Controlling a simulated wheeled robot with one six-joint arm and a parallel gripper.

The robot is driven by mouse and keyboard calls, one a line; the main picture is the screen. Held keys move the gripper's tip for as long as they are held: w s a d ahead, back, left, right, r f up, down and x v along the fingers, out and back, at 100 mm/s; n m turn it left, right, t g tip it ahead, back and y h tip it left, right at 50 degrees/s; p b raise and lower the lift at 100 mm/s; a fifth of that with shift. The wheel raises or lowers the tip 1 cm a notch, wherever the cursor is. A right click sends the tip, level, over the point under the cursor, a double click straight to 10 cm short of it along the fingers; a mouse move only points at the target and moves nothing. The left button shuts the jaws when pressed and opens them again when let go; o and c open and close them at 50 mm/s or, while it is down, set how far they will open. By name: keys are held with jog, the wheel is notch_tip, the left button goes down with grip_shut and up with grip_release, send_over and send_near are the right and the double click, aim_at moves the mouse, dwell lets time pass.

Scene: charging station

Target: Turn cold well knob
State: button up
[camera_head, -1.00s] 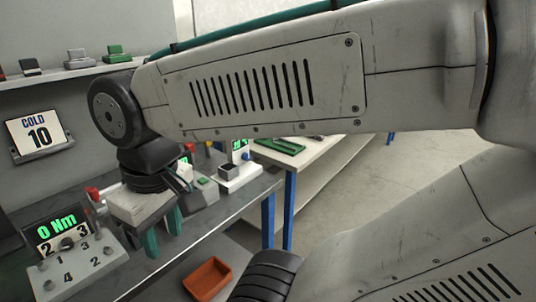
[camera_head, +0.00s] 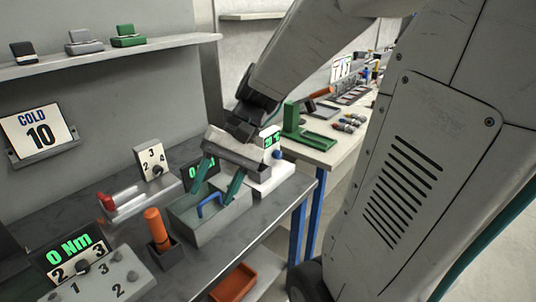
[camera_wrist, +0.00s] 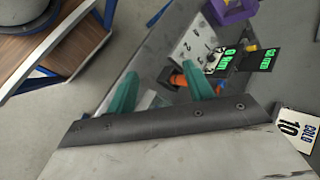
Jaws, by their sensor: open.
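My gripper (camera_head: 212,196) is open, with two teal fingers pointing down over a grey open box (camera_head: 196,229) on the bench. A blue handle (camera_head: 209,203) shows between the fingers; I cannot tell whether they touch it. A small white dial panel (camera_head: 151,160) with a dark knob (camera_head: 157,171) stands behind and left of the gripper. A larger numbered panel (camera_head: 100,282) with a knob (camera_head: 82,267) and a "0 Nm" display is at the front left. No label shows which knob is the cold well's. In the wrist view the open gripper (camera_wrist: 158,72) shows nothing clearly held.
A "COLD 10" sign (camera_head: 39,132) hangs on the wall. A red-handled block (camera_head: 124,201) and an orange-handled tool (camera_head: 155,226) in a black holder stand left of the grey box. A white device (camera_head: 270,172) is close right of the gripper. An orange bin (camera_head: 234,283) sits below.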

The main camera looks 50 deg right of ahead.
jog(key=w+d+f+m+t+y, duration=0.35)
jog(key=w+d+m+t, duration=0.2)
jog(key=w+d, duration=0.35)
jog(key=m+t+h, duration=1)
jog(key=m+t, duration=0.3)
jog(key=m, duration=0.3)
send_near(281, 156)
jog(key=shift+w+a+r, duration=0.2)
jog(key=shift+w, duration=0.25)
jog(key=shift+w+a+r, duration=0.15)
jog(key=shift+w+a, duration=0.05)
jog(key=shift+w, duration=0.3)
jog(key=shift+w+d+f, duration=0.1)
jog(key=shift+d+f, duration=0.05)
jog(key=shift+d, duration=0.05)
jog(key=w, duration=0.7)
jog(key=shift+w+a, duration=0.15)
jog(key=shift+a, duration=0.2)
jog(key=c, duration=1)
